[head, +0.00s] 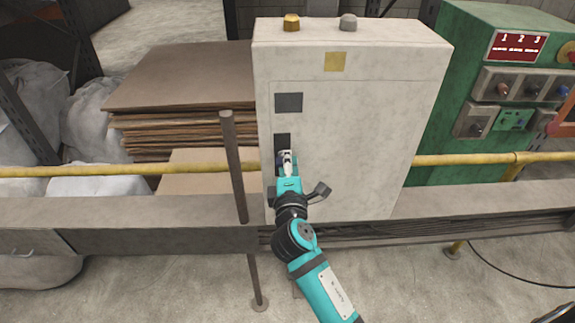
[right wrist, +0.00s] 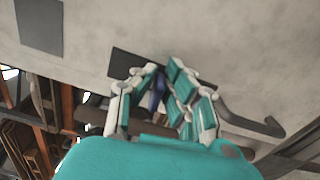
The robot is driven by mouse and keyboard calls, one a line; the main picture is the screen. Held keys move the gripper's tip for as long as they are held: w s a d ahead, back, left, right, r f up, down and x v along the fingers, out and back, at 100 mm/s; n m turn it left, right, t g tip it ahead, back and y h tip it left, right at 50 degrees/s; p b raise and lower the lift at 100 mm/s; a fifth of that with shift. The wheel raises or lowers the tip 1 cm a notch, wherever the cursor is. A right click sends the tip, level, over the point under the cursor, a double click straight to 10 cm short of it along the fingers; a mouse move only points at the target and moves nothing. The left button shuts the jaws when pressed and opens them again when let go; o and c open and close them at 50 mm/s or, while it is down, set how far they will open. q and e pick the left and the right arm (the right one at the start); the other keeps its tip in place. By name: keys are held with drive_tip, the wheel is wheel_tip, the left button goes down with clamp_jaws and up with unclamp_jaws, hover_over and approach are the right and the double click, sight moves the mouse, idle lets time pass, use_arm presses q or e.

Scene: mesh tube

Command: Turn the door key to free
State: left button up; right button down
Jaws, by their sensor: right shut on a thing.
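A pale grey cabinet (head: 352,120) with a flat door stands in the middle of the head view. Near the door's left edge is a dark plate (head: 282,140), which also shows in the right wrist view (right wrist: 122,64). A dark blue key (right wrist: 157,92) stands out from this plate. My right gripper (head: 287,156) is at the plate, and its fingers (right wrist: 161,80) are closed around the key in the right wrist view. In the head view the fingers hide the key. The lock's markings, if any, cannot be made out. My left gripper is not in view.
Another dark square plate (head: 289,102) sits higher on the door. A dark bent bar (right wrist: 250,124) is right of the fingers in the wrist view. A brown post (head: 233,165) and yellow rail (head: 130,171) stand left of my arm. A green control cabinet (head: 455,100) is at right.

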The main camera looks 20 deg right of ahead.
drive_tip(key=shift+m, duration=0.6)
drive_tip(key=c, duration=1.4)
unclamp_jaws()
drive_tip(key=shift+d+f, duration=0.1)
drive_tip(key=v, duration=1.2)
